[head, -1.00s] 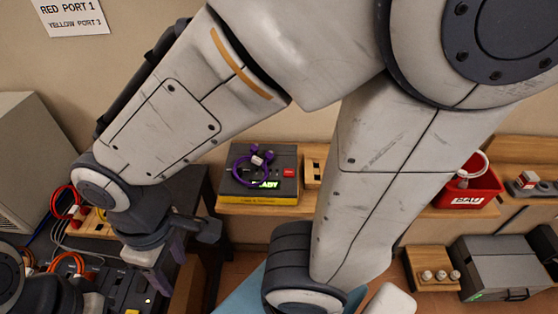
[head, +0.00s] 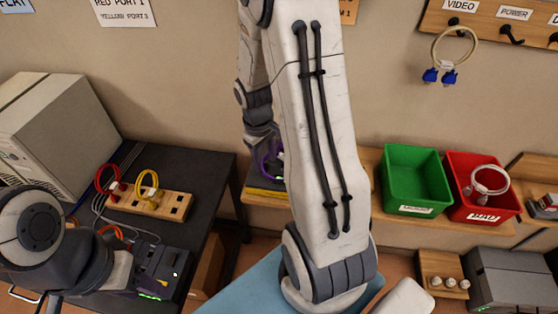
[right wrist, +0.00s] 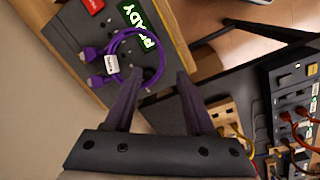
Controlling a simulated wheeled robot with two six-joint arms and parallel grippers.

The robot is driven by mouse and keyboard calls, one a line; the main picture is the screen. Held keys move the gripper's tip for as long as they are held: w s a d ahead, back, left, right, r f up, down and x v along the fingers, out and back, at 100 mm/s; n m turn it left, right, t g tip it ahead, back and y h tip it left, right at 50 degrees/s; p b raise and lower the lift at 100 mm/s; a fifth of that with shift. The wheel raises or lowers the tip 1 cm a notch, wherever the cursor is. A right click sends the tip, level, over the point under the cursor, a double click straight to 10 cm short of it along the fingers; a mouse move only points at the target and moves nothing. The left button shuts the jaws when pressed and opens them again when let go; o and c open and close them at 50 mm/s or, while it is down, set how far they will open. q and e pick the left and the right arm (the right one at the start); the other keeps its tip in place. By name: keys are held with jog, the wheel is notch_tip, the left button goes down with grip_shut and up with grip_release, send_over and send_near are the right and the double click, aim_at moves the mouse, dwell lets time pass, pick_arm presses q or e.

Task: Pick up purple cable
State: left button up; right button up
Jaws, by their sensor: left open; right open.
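The purple cable (right wrist: 110,70) lies looped on a dark box with a lit green READY display in the right wrist view. It has two purple plugs and a white tag. In the head view the cable (head: 268,160) is partly hidden by my right arm. My right gripper (right wrist: 161,76) is open and empty. Its left finger overlaps the right side of the loop in the picture, and its right finger is outside the loop; I cannot tell whether it touches. My left gripper (head: 112,275) is at the lower left of the head view, away from the cable; its fingers are hard to make out.
The dark box (head: 265,190) stands on a wooden shelf. Green (head: 412,178) and red (head: 480,188) bins stand to the right. A wooden port block (head: 150,203) with red and yellow cables is on the dark table at left. A cable with blue plugs (head: 440,74) hangs from a hook.

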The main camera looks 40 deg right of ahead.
aim_at(267, 173)
jog(key=shift+d+f+p, duration=0.15)
jog(key=shift+f+p, duration=0.4)
jog(key=shift+f, duration=2.55)
grip_shut()
